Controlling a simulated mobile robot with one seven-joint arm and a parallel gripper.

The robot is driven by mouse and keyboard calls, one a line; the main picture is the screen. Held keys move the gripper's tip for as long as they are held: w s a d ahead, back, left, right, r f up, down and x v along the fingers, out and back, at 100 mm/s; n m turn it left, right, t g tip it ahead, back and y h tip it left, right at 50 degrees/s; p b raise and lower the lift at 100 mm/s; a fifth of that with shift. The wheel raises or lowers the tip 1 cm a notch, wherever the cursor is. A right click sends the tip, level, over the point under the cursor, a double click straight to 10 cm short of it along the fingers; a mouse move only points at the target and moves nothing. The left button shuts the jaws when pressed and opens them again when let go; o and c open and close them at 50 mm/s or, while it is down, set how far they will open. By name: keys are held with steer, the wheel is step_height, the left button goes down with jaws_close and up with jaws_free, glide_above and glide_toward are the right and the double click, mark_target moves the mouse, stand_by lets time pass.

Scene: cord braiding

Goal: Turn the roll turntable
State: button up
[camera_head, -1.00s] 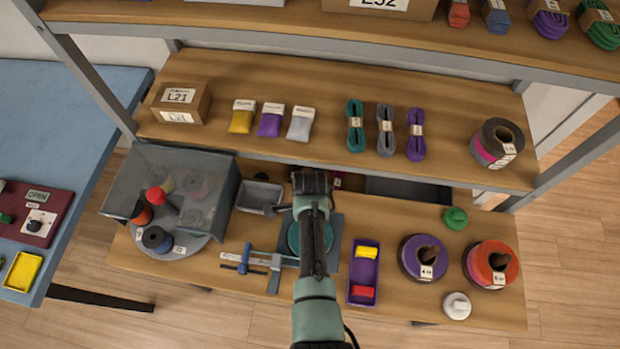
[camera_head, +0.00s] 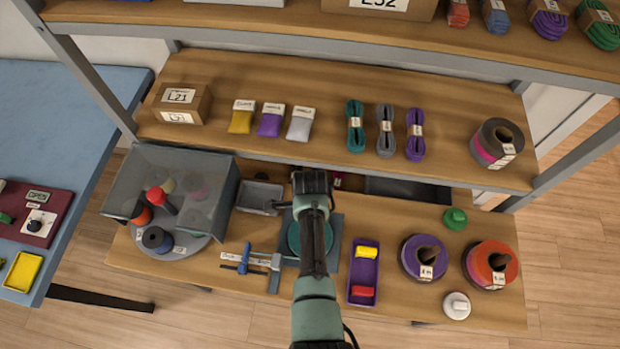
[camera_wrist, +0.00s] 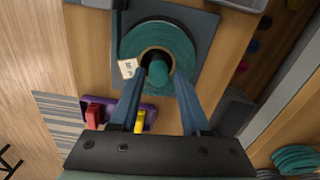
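A grey round turntable (camera_head: 180,247) sits at the left end of the lower shelf, partly under a clear hood (camera_head: 180,165). Several rolls stand on it, among them an orange roll (camera_head: 141,214) and a blue roll (camera_head: 156,239). A red-topped piece (camera_head: 156,196) also shows there. My gripper (camera_wrist: 159,76) is right of the turntable and apart from it, above a teal roll (camera_wrist: 180,45) on a dark square plate (camera_wrist: 206,22). In the wrist view its fingers are apart, with the teal roll's centre seen between them. The turntable is not identifiable in the wrist view.
A grey bin (camera_head: 260,197) and a measuring clamp (camera_head: 245,262) lie between the turntable and my arm. A purple tray (camera_head: 363,279) and purple and orange spools stand to the right. The upper shelf (camera_head: 330,110) overhangs the back.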

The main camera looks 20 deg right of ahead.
steer(key=shift+o, duration=0.8)
step_height(320, 180, up, 13)
steer(key=shift+b, duration=0.4)
steer(key=shift+f, duration=0.1)
